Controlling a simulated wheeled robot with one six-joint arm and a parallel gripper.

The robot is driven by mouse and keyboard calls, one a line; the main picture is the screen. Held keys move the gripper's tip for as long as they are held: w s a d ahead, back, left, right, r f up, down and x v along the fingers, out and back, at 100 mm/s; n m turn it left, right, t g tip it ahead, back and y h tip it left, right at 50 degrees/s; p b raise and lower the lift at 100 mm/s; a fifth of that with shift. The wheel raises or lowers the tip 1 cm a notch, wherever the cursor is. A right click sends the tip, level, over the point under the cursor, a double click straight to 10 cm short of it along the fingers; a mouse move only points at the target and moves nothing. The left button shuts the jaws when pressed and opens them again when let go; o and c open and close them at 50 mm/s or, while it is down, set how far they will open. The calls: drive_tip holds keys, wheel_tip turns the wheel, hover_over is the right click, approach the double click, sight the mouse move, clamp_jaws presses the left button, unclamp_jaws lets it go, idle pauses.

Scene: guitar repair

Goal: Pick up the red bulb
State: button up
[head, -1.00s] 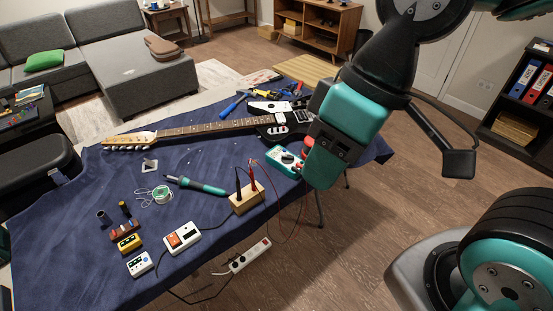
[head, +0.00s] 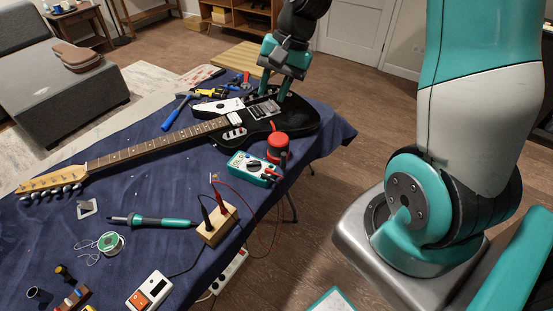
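A red, rounded thing (head: 278,148) with a dark middle, likely the red bulb, sits on the blue-covered table near its right edge, just right of the guitar's lower edge and behind the multimeter (head: 252,168). Its exact shape is small and hard to make out. My gripper (head: 274,93) is over the body of the black guitar (head: 300,120), beyond the red thing and apart from it. Its two teal fingers point down and are spread, with nothing seen between them. Whether the fingertips touch the guitar I cannot tell.
The electric guitar lies across the table. Red and black leads run from the multimeter to a wooden block (head: 217,224). A soldering iron (head: 152,220), solder spool (head: 110,243) and white switch box (head: 149,291) lie at the front. Pliers and tools (head: 215,93) lie behind the guitar.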

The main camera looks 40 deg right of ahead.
drive_tip(key=w+d+f+m+b, duration=0.1)
drive_tip(key=w+d+f+m, duration=0.1)
drive_tip(key=d+f+m, duration=0.75)
drive_tip(key=n+p, duration=0.1)
drive_tip(key=n, duration=0.1)
hover_over(285, 152)
drive_tip(key=d, duration=0.2)
wheel_tip(285, 152, down, 11)
drive_tip(key=shift+t, duration=0.3)
drive_tip(key=shift+s+p+x, duration=0.15)
drive_tip(key=shift+p+x, duration=0.35)
drive_tip(key=shift+x, duration=0.9)
drive_tip(key=shift+s+p+x, duration=0.15)
drive_tip(key=shift+p+x, duration=0.35)
drive_tip(key=shift+x, duration=0.9)
drive_tip(key=shift+d, duration=0.15)
clamp_jaws()
